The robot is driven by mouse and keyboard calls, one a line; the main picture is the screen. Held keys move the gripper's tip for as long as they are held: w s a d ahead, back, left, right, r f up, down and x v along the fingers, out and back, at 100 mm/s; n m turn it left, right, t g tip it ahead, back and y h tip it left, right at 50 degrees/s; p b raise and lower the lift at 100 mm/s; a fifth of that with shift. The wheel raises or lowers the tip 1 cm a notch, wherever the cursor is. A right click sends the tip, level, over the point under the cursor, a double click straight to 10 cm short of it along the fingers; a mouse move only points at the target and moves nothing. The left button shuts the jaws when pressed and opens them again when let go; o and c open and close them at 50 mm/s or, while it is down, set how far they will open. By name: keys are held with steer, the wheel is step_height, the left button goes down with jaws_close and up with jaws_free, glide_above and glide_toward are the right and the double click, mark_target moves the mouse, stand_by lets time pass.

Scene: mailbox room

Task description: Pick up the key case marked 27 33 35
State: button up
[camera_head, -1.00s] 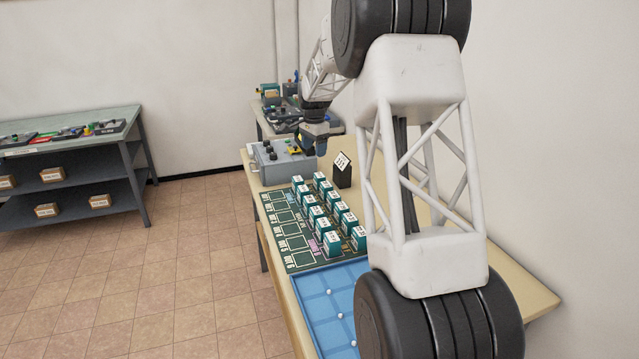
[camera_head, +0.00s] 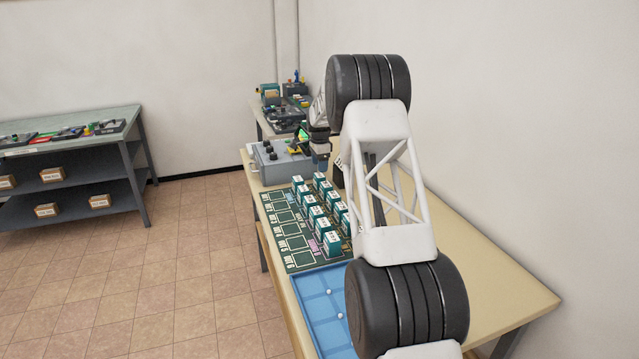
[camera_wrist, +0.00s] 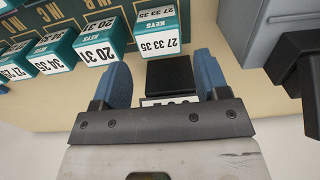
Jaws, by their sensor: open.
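The key case marked 27 33 35 (camera_wrist: 158,27) is a teal box with a white label, at the top middle of the wrist view. In the head view it appears to be the far case of the right-hand row (camera_head: 319,178), just below my gripper. My gripper (camera_wrist: 159,64) is open, its two blue fingers spread apart. In the picture the case lies just beyond the fingertips, and nothing is held. In the head view my gripper (camera_head: 320,160) hangs over the far end of the board.
The case marked 20 31 (camera_wrist: 101,42) stands close beside it, with more cases in line. A black stand (camera_wrist: 170,74) shows between the fingers in the wrist view. A grey box (camera_head: 280,160) stands beyond the board (camera_head: 280,225). A blue tray (camera_head: 318,300) lies nearer.

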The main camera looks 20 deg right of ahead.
mark_target(319, 175)
steer(key=shift+f, duration=0.1)
steer(key=shift+f, duration=1.3)
steer(key=shift+f, duration=2.55)
steer(key=c, duration=0.7)
steer(key=shift+r, duration=5)
